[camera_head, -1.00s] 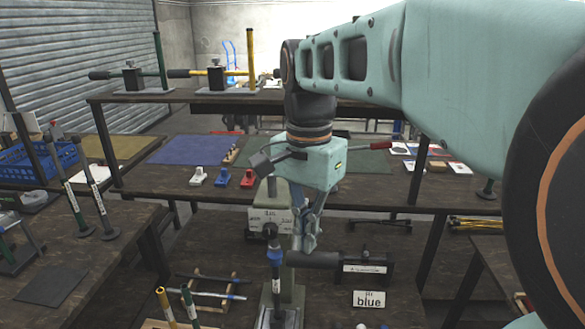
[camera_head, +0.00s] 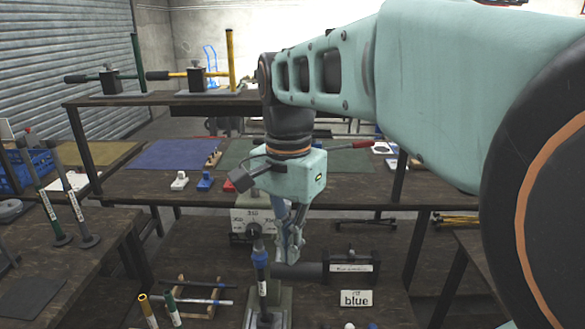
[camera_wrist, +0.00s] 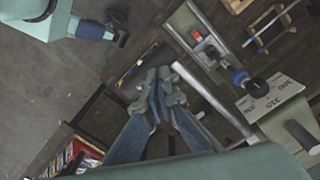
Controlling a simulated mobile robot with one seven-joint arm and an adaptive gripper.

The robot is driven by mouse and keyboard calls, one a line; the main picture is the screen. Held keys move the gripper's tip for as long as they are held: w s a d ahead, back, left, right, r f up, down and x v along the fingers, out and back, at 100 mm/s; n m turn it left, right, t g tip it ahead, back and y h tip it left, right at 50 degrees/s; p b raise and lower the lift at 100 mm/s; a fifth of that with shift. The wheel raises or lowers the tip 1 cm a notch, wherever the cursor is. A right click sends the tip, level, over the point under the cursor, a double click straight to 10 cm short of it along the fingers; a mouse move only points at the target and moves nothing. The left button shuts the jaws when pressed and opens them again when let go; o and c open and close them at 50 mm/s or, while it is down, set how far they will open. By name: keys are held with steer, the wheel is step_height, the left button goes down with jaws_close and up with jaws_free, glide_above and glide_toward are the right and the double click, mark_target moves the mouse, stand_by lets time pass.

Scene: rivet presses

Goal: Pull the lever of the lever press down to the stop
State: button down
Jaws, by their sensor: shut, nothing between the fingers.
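The lever press (camera_head: 253,217) stands in the middle of the head view, a grey column with a white label, and shows at the right of the wrist view (camera_wrist: 275,100). Its lever is a silver rod (camera_wrist: 208,92) with a thick black grip, seen in the wrist view (camera_wrist: 135,70) and, roughly level, in the head view (camera_head: 298,271). My gripper (camera_head: 294,257) points down just above the grip, fingers shut and empty. In the wrist view its fingertips (camera_wrist: 157,82) overlap the lever where grip meets rod. Contact looks likely, but the exact touching point is hidden.
A wooden rack with rods (camera_head: 205,298) lies left of the press. A back shelf (camera_head: 150,98) holds two other levered devices. My arm covers the right side.

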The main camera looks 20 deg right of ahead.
mark_target(290, 270)
steer(key=shift+s+a+f+b, duration=0.1)
steer(key=shift+s+f+b, duration=0.15)
steer(key=shift+f+b, duration=0.3)
steer(key=shift+s+f+b, duration=0.15)
steer(key=shift+f+b, duration=0.85)
steer(key=shift+f, duration=0.55)
steer(key=shift+f+b, duration=0.95)
steer(key=shift+f, duration=0.65)
